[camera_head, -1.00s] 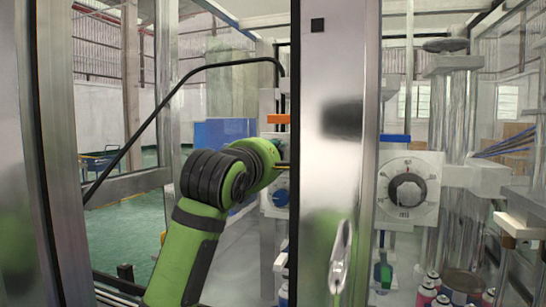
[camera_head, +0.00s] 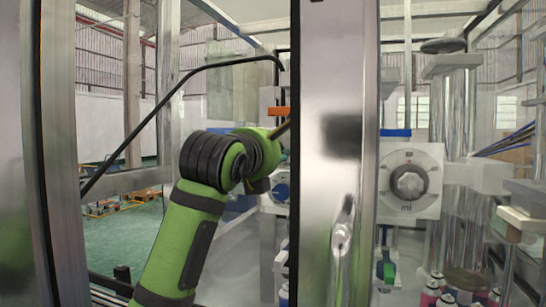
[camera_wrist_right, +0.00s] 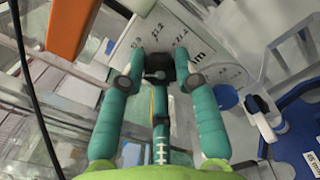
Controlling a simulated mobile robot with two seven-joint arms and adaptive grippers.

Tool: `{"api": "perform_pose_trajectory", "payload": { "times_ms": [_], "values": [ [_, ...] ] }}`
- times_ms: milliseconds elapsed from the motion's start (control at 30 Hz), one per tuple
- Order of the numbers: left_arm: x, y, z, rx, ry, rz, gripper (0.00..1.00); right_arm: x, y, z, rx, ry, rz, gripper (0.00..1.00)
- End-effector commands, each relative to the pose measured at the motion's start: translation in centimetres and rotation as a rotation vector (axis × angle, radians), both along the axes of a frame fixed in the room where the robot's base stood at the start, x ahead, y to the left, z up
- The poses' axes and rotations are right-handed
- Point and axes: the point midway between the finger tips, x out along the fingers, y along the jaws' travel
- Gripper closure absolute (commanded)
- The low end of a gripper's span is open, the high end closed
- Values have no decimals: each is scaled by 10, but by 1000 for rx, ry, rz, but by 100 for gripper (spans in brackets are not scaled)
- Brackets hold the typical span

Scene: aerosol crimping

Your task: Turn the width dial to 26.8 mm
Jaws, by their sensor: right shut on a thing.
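In the right wrist view, my right gripper (camera_wrist_right: 160,72) has its two teal fingers closed around a small dark knob (camera_wrist_right: 160,62). The knob sits against a pale plate (camera_wrist_right: 205,38) with printed marks and "mm" lettering, seen at a slant. The set value cannot be read. In the head view, my green right arm reaches in from below, and the steel post hides the gripper's fingers and the knob. My left gripper is in neither current view.
A wide steel post (camera_head: 333,200) stands in front of the work area. Right of it is another round dial (camera_head: 408,184) on a white plate. An orange block (camera_wrist_right: 72,25) is close to my right gripper. A blue part (camera_wrist_right: 310,125) lies to the right.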

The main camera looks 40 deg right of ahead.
Motion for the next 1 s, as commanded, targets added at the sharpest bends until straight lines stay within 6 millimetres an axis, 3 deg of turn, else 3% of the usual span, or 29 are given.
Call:
{"api": "perform_pose_trajectory", "payload": {
  "times_ms": [333, 833, 867, 900, 1000],
  "values": [
    [-1, 1, -8, 1, 1, 1, 44, 0, -1, 0, -63, 122, -1, 100],
    [-1, 0, -9, 0, 2, 0, 44, 0, 0, 0, -72, 139, -1, 100],
    [-1, 0, -9, 0, 2, 0, 44, 0, 0, 0, -72, 139, -1, 65],
    [-1, 0, -9, 0, 2, 0, 44, 0, 0, 0, -72, 139, -1, 49],
    [-1, 0, -9, 0, 2, 0, 44, 0, 0, 0, -72, 139, -1, 45]
  ]
}}
